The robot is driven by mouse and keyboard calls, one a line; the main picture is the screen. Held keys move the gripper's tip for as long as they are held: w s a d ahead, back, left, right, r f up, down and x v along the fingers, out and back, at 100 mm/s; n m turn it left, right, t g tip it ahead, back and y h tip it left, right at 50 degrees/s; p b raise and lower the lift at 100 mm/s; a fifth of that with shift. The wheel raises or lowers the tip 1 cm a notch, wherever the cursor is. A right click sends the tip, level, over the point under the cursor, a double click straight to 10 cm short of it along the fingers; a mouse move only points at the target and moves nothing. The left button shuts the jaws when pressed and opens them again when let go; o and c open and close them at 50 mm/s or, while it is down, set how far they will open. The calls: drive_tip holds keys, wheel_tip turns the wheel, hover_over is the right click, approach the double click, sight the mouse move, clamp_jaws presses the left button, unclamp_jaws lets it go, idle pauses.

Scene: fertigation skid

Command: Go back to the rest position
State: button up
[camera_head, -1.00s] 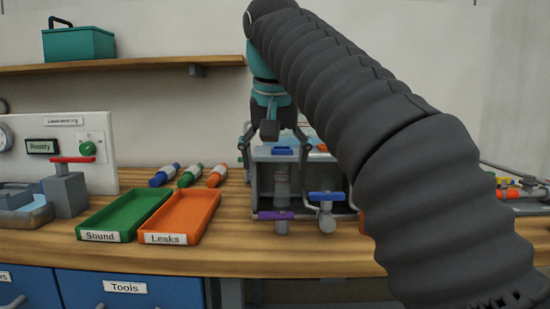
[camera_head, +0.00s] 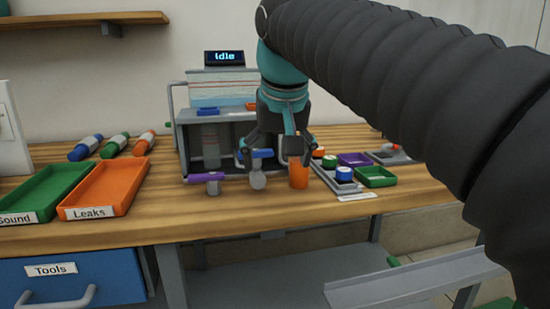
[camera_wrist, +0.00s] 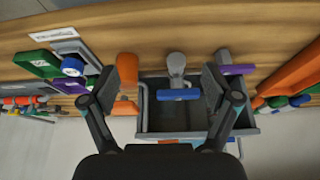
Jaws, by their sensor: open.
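My gripper (camera_head: 273,158) points down in front of the grey skid box (camera_head: 228,116) on the bench. The blue handle also shows in the head view (camera_head: 262,153), partly behind a finger. A purple-handled valve (camera_head: 206,177) is on the box's lower left front. An orange cup (camera_head: 298,174) stands just right of the box.
A green tray (camera_head: 40,193) and an orange tray marked Leaks (camera_head: 105,188) lie on the left of the bench, with several coloured cylinders (camera_head: 114,146) behind. A display reading Idle (camera_head: 225,58) stands behind the box. Small button blocks (camera_head: 338,178) are to the right.

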drive_tip(key=s+d+f, duration=0.5)
drive_tip(key=f, duration=0.3)
drive_tip(key=s+d+f+m, duration=0.1)
drive_tip(key=s+d+f, duration=0.4)
drive_tip(key=f, duration=0.4)
drive_tip(key=s+d+f+m, duration=0.1)
drive_tip(key=s+d+f, duration=0.4)
drive_tip(key=f, duration=0.4)
drive_tip(key=shift+s+d+t+h, duration=0.4)
drive_tip(key=shift+s, duration=0.35)
